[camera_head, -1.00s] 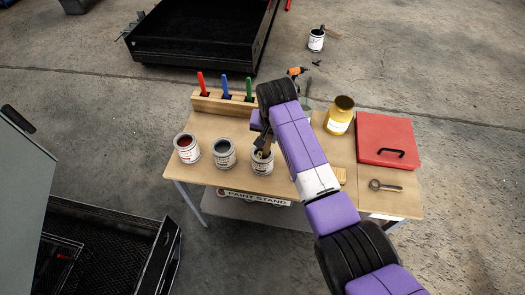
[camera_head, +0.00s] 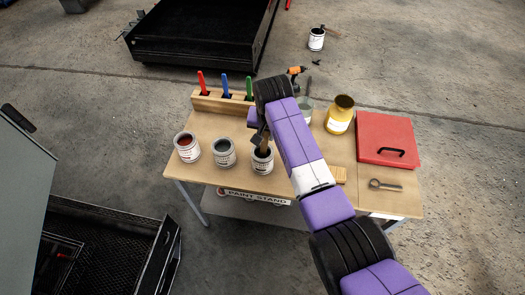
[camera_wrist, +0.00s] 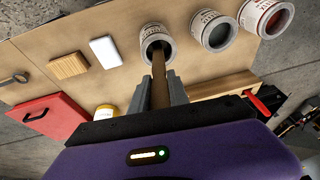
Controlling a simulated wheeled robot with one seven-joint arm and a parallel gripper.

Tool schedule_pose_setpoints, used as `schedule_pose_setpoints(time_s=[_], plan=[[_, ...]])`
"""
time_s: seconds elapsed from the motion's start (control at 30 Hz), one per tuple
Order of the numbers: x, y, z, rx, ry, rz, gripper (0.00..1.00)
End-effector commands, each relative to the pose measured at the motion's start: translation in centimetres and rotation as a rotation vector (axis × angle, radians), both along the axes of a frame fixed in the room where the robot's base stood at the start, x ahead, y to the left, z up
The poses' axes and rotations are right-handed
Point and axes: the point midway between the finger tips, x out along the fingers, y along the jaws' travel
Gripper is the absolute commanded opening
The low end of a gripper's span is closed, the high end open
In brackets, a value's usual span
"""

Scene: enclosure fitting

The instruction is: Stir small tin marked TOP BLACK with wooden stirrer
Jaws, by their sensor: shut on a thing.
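Three small open tins stand in a row on the wooden bench top. The tin at the right end of the row (camera_head: 263,165) has dark contents; its label is too small to read for certain. It also shows in the wrist view (camera_wrist: 155,33). My gripper (camera_wrist: 161,88) is shut on the wooden stirrer (camera_wrist: 159,68), whose far end reaches into this tin's mouth. In the head view my gripper (camera_head: 260,138) is just above the tin, and the arm covers the area to its right. The stirrer's tip is hidden inside the tin.
The other tins are a red one (camera_head: 187,148) and a grey-dark one (camera_head: 224,154). Behind them is a wooden rack (camera_head: 215,103) with red, blue and green handles.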

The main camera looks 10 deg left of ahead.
Motion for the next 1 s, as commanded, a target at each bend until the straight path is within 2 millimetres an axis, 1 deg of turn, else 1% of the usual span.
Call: schedule_pose_setpoints(time_s=[0.17,0.83,1.0], plan=[[0.0,0.0,0.5,0.001,-0.002,0.0,0.0],[-0.9,-0.5,5.3,0.001,-0.002,0.0,0.0],[-1.1,-0.6,6.1,0.0,-0.001,0.0,0.0]])
